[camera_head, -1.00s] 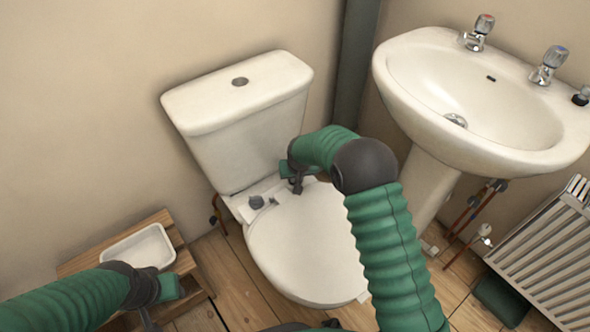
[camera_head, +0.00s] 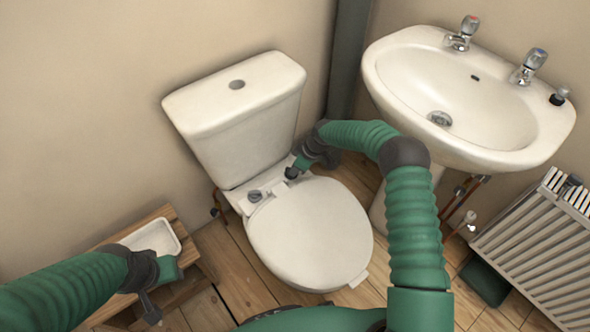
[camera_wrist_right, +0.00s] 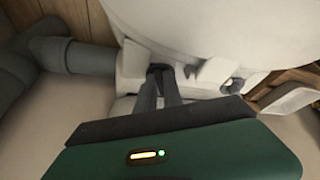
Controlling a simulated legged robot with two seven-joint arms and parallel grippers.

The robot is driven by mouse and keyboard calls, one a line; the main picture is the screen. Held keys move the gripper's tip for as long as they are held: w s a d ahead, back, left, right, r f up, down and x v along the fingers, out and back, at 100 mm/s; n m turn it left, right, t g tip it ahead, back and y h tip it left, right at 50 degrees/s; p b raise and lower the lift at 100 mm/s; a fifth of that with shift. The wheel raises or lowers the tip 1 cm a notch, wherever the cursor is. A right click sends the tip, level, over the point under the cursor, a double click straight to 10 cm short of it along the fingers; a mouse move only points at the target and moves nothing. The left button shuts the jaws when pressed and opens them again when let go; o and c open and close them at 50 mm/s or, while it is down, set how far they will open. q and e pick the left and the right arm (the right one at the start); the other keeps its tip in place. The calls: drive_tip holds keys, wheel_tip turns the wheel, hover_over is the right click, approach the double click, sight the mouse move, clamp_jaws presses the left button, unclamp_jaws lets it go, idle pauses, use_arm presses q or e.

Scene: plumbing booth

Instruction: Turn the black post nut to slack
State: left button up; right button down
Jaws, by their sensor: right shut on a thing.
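The white toilet seat lid (camera_head: 308,235) lies closed on the pan. A grey round hinge post (camera_head: 254,196) shows at its left rear. My right gripper (camera_head: 292,173) is at the right rear of the pan, beside the seat hinge, its tips mostly hidden in the head view. In the right wrist view, the gripper's two dark fingers (camera_wrist_right: 165,88) reach in under the white pan (camera_wrist_right: 215,30) and are shut on a small dark piece, the black post nut (camera_wrist_right: 159,68). The nut's turn position cannot be told. My left gripper (camera_head: 150,307) hangs by the wooden stand, apart from the toilet.
The cistern (camera_head: 236,100) stands behind the seat. A grey waste pipe (camera_wrist_right: 80,58) runs close to the left of the fingers in the wrist view. A basin (camera_head: 470,100) and radiator (camera_head: 535,250) are at right. A white tray (camera_head: 150,238) sits on the wooden stand (camera_head: 196,268).

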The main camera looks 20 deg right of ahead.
drive_tip(key=shift+w+d+f+n+g+y+b, duration=0.1)
drive_tip(key=shift+n+g+y+b, duration=0.15)
drive_tip(key=shift+n+b, duration=0.45)
drive_tip(key=shift+w+d+n+g+y+b, duration=0.15)
drive_tip(key=shift+n+g+b, duration=0.15)
drive_tip(key=shift+n, duration=0.7)
drive_tip(key=c, duration=1.5)
unclamp_jaws()
drive_tip(key=shift+o, duration=0.2)
drive_tip(key=p+v, duration=0.5)
drive_tip(key=v, duration=1.1)
drive_tip(key=shift+r+p, duration=0.4)
